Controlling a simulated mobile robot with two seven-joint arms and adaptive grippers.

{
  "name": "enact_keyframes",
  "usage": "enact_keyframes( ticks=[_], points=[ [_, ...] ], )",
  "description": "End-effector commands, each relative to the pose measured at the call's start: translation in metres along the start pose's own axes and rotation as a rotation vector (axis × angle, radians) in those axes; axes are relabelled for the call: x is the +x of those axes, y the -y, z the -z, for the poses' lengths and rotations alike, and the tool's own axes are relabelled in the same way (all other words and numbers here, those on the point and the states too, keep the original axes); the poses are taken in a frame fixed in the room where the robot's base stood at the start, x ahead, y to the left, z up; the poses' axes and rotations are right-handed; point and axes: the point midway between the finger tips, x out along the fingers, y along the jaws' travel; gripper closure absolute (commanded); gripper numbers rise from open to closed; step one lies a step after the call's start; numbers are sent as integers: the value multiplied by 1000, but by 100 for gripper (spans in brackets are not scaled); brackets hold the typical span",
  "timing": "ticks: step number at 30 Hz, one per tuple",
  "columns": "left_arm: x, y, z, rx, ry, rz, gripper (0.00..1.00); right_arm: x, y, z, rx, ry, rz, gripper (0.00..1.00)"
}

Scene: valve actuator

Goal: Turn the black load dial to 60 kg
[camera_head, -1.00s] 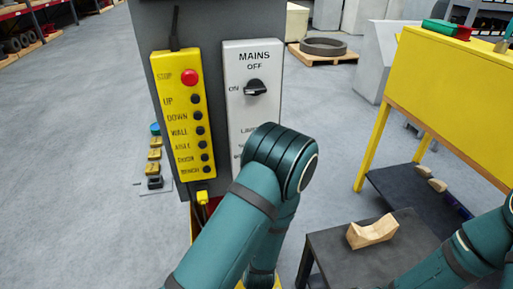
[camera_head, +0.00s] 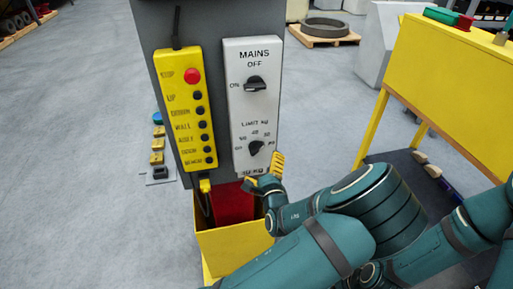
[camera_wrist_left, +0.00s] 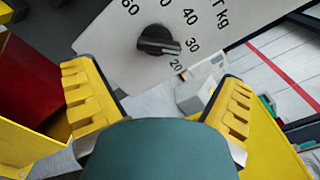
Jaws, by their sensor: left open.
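The black load dial (camera_head: 255,148) is on the lower part of the grey MAINS panel (camera_head: 254,110), under the words LIMIT kg. In the left wrist view the dial (camera_wrist_left: 158,40) has its long end toward the 20–30 side of the scale, with 60 on the other side. My left gripper (camera_head: 264,175) is just below the dial, with yellow-padded fingers spread apart. In the left wrist view the open gripper (camera_wrist_left: 158,88) has nothing between its fingers, and the dial is beyond them, apart. My right gripper is out of view.
A black OFF/ON switch (camera_head: 255,84) is above the dial. A yellow button box (camera_head: 185,110) with a red STOP button hangs to the left. A yellow bin (camera_head: 230,245) with red inside is below. A yellow bench (camera_head: 450,90) stands at right.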

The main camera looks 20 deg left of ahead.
Motion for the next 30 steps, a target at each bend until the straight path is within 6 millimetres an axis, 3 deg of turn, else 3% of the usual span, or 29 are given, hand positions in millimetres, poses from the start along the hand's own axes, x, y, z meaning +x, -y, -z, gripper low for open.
enact_keyframes(
  ticks=[6,12,18,26,27,30],
  points=[
    [44,-1,0,-2,1,-3,4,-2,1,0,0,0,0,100],
    [72,-1,0,-1,-1,-3,4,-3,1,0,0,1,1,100],
    [84,-1,0,0,-1,-2,4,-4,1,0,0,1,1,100],
    [84,0,0,0,-2,-1,4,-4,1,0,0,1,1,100],
    [84,0,0,0,-2,-1,10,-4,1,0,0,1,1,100],
    [84,0,0,-1,-2,-1,45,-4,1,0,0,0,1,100]
  ],
)
